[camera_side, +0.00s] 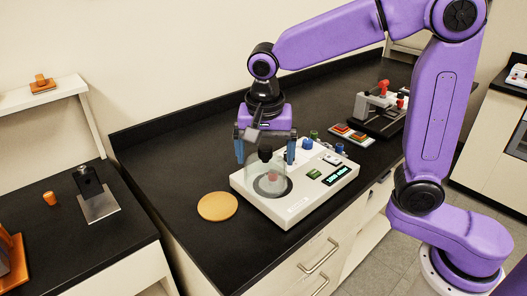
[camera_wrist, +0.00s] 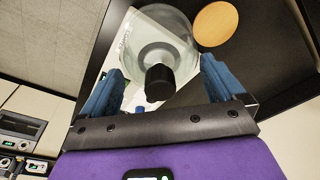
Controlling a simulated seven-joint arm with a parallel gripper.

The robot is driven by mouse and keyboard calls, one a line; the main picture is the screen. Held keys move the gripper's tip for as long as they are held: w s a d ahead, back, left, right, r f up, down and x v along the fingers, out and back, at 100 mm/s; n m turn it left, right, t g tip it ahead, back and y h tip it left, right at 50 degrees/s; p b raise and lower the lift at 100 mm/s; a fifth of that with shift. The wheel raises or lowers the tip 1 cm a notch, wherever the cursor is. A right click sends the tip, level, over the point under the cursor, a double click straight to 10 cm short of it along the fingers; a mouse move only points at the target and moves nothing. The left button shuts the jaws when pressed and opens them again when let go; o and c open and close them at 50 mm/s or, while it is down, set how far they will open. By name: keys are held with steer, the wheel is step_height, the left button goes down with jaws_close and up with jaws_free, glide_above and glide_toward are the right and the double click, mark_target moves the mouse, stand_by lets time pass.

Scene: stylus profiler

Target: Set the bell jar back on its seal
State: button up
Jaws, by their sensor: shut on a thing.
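The bell jar (camera_side: 262,178) is clear glass with a black knob (camera_side: 265,152) on top. It is upright over the white profiler (camera_side: 298,208). The dark round seal (camera_side: 271,194) shows through and around the jar's lower part. I cannot tell whether the rim touches it. In the wrist view the knob (camera_wrist: 159,82) lies between my fingertips (camera_wrist: 160,68), with the jar's round glass (camera_wrist: 165,28) beyond.
A round wooden disc (camera_side: 217,206) lies left of the profiler. The profiler's right side has a lit display (camera_side: 336,176) and coloured knobs. A tray with coloured pieces (camera_side: 351,134) and a dark stand with red parts (camera_side: 382,106) are behind right. The black worktop is clear front left.

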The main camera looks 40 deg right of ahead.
steer(key=c, duration=0.9)
steer(key=w+d+f, duration=0.2)
steer(key=w+d, duration=0.4)
steer(key=d, duration=0.2)
steer(key=shift+f, duration=0.2)
steer(key=shift+d, duration=0.1)
